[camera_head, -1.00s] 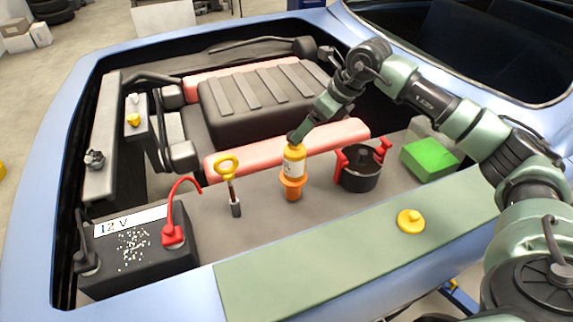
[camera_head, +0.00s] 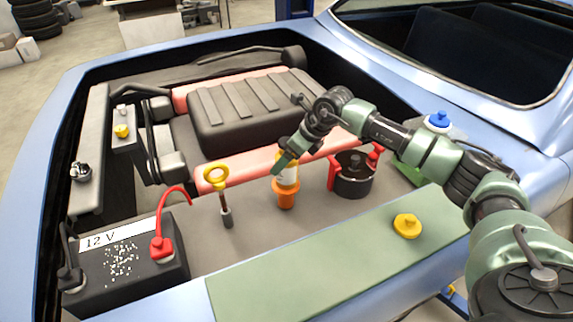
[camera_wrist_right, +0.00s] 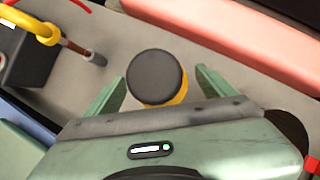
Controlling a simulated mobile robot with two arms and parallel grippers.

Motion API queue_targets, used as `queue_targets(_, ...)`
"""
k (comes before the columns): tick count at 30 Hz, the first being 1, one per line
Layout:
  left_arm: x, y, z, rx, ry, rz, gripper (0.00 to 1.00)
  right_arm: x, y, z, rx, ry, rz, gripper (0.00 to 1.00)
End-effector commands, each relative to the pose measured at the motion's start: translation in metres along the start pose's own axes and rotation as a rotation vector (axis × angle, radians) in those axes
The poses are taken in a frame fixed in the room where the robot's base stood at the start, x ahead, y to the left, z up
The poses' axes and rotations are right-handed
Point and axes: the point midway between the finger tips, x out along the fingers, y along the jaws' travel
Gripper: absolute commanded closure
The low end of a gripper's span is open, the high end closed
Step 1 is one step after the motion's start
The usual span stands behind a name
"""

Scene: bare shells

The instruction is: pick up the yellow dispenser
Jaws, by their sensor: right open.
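The right gripper is open. Its two green fingers (camera_wrist_right: 159,78) are on either side of the cap, with a gap on each side. My left gripper is in neither view.
A yellow-ringed dipstick (camera_head: 217,177) stands left of the dispenser, and a black pot with red handles (camera_head: 354,176) stands right. A 12 V battery (camera_head: 125,257) is at the front left. A flat green panel (camera_head: 300,269) with a yellow cap (camera_head: 407,226) lies in front.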

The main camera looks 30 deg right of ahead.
Motion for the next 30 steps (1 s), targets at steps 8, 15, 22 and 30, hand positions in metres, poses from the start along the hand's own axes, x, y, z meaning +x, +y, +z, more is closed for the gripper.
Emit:
queue_targets(8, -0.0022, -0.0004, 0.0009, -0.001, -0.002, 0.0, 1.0, 0.0105, 0.0002, -0.001, -0.002, 0.001, 0.0, 0.15)
queue_targets(15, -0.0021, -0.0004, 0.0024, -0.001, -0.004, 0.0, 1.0, 0.0101, 0.0001, -0.001, -0.001, 0.001, 0.0, 0.66)
queue_targets(22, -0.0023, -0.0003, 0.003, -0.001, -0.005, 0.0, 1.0, 0.0088, -0.0002, 0.0007, -0.001, -0.003, -0.001, 1.0)
queue_targets(30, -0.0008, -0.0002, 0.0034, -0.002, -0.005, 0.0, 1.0, 0.005, -0.0006, 0.0032, -0.001, -0.004, -0.002, 1.0)
